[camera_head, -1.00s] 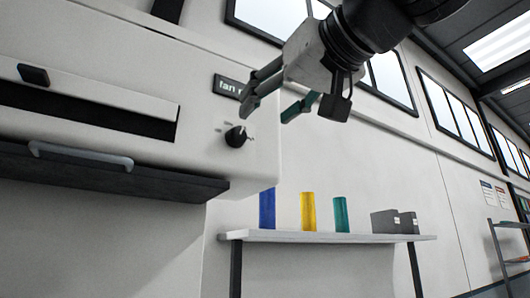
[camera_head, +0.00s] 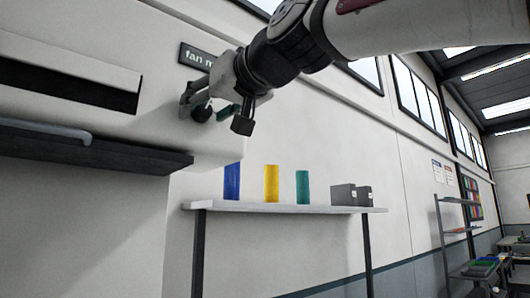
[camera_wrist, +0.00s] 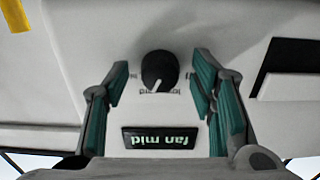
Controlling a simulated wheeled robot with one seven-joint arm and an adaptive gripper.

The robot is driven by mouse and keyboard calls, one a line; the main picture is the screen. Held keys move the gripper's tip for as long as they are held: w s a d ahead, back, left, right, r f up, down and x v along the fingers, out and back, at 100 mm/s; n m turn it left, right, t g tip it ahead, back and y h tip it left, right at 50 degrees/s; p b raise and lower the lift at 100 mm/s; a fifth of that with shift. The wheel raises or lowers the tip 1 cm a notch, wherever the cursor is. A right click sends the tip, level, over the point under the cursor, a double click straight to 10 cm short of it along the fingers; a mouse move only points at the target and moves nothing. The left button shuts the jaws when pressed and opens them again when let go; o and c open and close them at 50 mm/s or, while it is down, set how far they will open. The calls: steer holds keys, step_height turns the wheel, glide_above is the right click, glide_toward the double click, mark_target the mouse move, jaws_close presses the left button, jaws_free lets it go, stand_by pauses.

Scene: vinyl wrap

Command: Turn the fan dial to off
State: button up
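The fan dial (camera_wrist: 159,71) is a round black knob with a white pointer line, on the white machine's face; small marks sit around it. In the wrist view its pointer aims toward the sign. The dark sign (camera_wrist: 160,139) beside it reads "fan mid", upside down there; in the head view the sign (camera_head: 197,56) is partly hidden by my arm. My gripper (camera_wrist: 159,80) is open, its green-padded fingers on either side of the dial with gaps to both. In the head view my gripper (camera_head: 197,106) is at the machine's face, and the dial (camera_head: 203,113) shows between the fingers.
The white machine (camera_head: 50,52) has a dark slot and a dark ledge with a grey handle (camera_head: 45,129) below. A white shelf (camera_head: 285,208) carries blue, yellow and green rolls and grey boxes. The wall right of the machine is open.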

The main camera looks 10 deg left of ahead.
steer(key=c, duration=1)
steer(key=shift+b, duration=0.3)
steer(key=n+b, duration=0.2)
steer(key=n, duration=0.2)
steer(key=shift+w+f+b, duration=0.1)
steer(key=shift+w+b, duration=0.05)
steer(key=shift+b, duration=0.25)
steer(key=n+b, duration=0.2)
steer(key=n, duration=0.3)
steer(key=shift+d+n, duration=0.1)
steer(key=shift+n, duration=0.2)
steer(key=n+b, duration=0.1)
steer(key=n, duration=0.4)
steer(key=shift+b, duration=0.35)
steer(key=n, duration=0.5)
steer(key=shift+r+b, duration=0.2)
steer(key=shift+b, duration=0.15)
